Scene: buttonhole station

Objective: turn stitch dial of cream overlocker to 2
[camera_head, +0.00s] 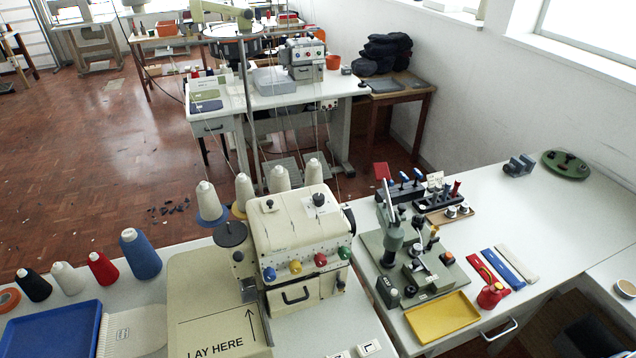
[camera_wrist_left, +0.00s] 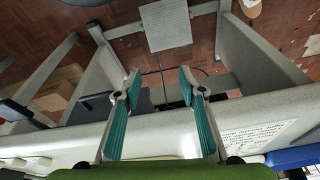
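The cream overlocker (camera_head: 298,232) stands on the near white table in the head view, with thread cones behind it. Its front has a row of blue, yellow, red and green knobs. A black dial (camera_head: 319,200) on a pale plate sits on its top right; its marks are too small to read. A smaller black knob (camera_head: 270,205) sits on its top left. I cannot tell for sure which is the stitch dial. My left gripper (camera_wrist_left: 160,78) shows in the left wrist view, its teal-padded fingers apart and empty, over a table edge. My right gripper is not in view.
A blue tray (camera_head: 52,330) and several thread cones (camera_head: 140,254) stand left of the overlocker. A green-based press (camera_head: 420,265) and a yellow tray (camera_head: 442,318) are to its right. The left wrist view shows a floor pedal (camera_wrist_left: 165,25) below the pale table edge.

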